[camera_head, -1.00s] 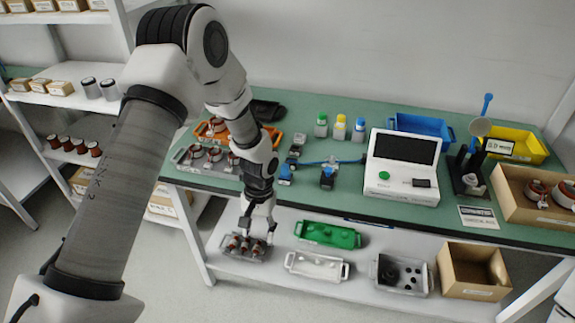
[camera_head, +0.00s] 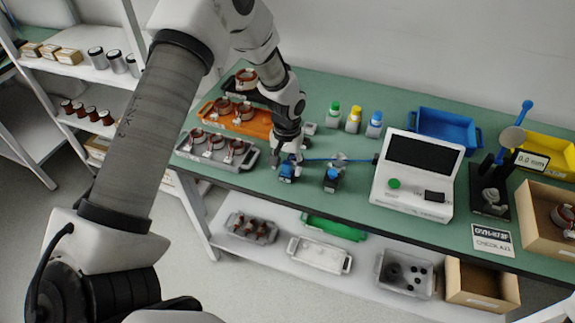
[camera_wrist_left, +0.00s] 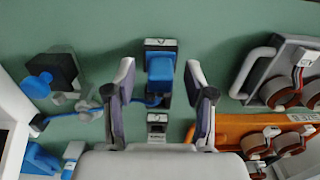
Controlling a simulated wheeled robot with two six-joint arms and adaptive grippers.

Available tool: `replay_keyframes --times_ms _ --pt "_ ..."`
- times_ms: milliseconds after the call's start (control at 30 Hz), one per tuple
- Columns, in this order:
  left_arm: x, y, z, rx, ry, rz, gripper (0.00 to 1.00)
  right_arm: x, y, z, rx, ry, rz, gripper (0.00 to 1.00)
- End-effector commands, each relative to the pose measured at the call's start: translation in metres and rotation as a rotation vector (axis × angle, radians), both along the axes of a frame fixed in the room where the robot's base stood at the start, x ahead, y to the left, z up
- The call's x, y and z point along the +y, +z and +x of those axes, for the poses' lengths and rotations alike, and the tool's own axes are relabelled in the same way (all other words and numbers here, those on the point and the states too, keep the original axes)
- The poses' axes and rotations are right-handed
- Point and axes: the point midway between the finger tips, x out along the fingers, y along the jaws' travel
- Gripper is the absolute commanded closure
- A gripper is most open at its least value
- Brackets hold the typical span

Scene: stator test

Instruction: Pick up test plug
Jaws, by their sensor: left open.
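A blue plug (camera_head: 287,170) sits on the green table near its front edge; which blue part is the test plug I cannot tell for sure. In the left wrist view this blue plug (camera_wrist_left: 160,75), with a dark, white-labelled end, lies between my left fingertips, a thin blue cable beside it. My left gripper (camera_head: 288,157) is open and empty above it; it also shows in the left wrist view (camera_wrist_left: 159,82). A second dark block with a blue part (camera_head: 332,179) stands to the right, also in the wrist view (camera_wrist_left: 60,75). My right gripper is not in view.
A grey tray (camera_head: 180,150) and an orange tray (camera_head: 262,131) of copper-wound parts stand left of the gripper. A white tester (camera_head: 412,205) stands to the right. Three bottles (camera_head: 353,121) stand behind. Trays lie on the shelf below.

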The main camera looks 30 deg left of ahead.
Motion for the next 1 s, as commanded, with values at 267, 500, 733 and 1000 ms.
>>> replay_keyframes --times_ms 267,500,733,1000 --pt "0.0 -0.003 0.0 0.0 0.0 0.0 0.64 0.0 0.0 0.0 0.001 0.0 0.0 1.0" --pt "0.0 -0.003 0.0 -0.001 0.0 0.0 1.0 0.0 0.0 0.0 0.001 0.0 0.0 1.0" --pt "0.0 -0.003 0.0 -0.001 0.0 0.0 1.0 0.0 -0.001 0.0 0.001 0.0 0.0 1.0" --pt "0.0 0.017 0.002 -0.008 -0.001 0.0 1.0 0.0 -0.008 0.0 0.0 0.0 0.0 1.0"
